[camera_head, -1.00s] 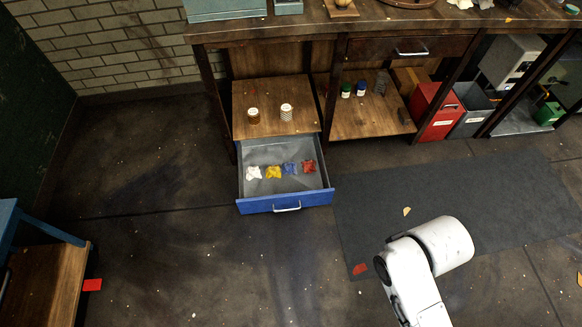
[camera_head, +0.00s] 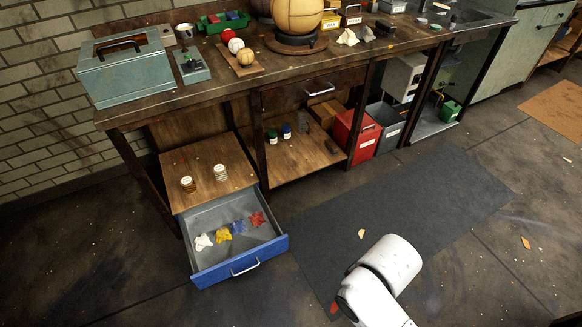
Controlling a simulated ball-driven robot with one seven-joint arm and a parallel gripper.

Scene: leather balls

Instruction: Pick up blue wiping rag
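The blue wiping rag (camera_head: 238,226) lies crumpled in the open blue drawer (camera_head: 240,273) under the workbench. It sits in a row of rags, between the yellow rag (camera_head: 223,233) on its left and the red rag (camera_head: 257,219) on its right. A white rag (camera_head: 203,242) lies at the left end of the row. My white arm shows at the bottom of the view, to the right of the drawer and apart from it. My gripper itself is not in view.
Two small jars (camera_head: 188,184) stand on the wooden shelf (camera_head: 207,170) above the drawer. The workbench (camera_head: 200,90) overhangs it, carrying a grey-green toolbox (camera_head: 124,68) and balls. A red bin (camera_head: 354,136) stands under the bench. A dark mat (camera_head: 400,215) and open floor lie to the right.

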